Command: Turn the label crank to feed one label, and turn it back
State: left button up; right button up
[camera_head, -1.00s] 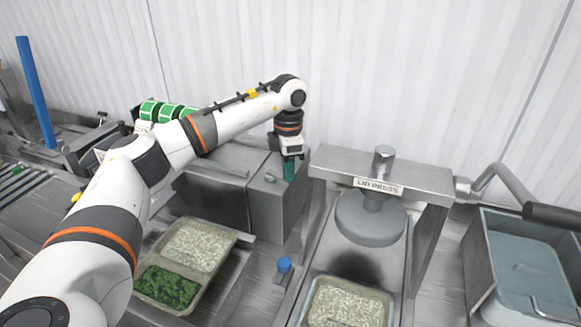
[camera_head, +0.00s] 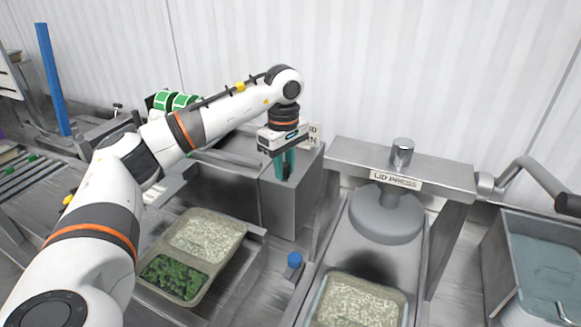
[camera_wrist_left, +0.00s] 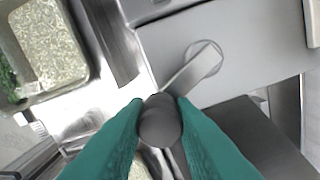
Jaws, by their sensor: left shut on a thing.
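My left gripper (camera_head: 284,165) is over the grey metal box beside the lid press. In the left wrist view its teal fingers (camera_wrist_left: 160,115) are shut on the dark knob of the label crank (camera_wrist_left: 161,120). The crank's flat metal arm (camera_wrist_left: 193,72) runs from the knob up and right to a round pivot on the box top. In the head view the gripper hides the crank. A roll of green labels (camera_head: 176,101) sits behind my left arm. My right gripper is not in view.
A tray (camera_head: 233,243) with rice and greens stands in front of the box. A blue knob (camera_head: 294,260) is to its right. The lid press (camera_head: 440,178) stands over another rice tray (camera_head: 401,312). A bin (camera_head: 502,282) is at far right.

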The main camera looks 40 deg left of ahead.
pick_arm(q)
jog(key=shift+s+a+r+m+b, duration=0.15)
jog(key=shift+a+m, duration=0.2)
jog(key=shift+m, duration=0.45)
jog(key=shift+s+a+f+m+b, duration=0.15)
jog(key=shift+a+m, duration=0.25)
jog(key=shift+m, duration=0.4)
jog(key=shift+s+a+r+m, duration=0.1)
jog(key=shift+s+a+m, duration=0.2)
jog(key=shift+m, duration=0.5)
jog(key=shift+w, duration=0.1)
jog(key=o, duration=1)
jog(key=shift+a, duration=0.1)
notch_tip(320, 180, up, 12)
jog(key=shift+p, duration=0.5)
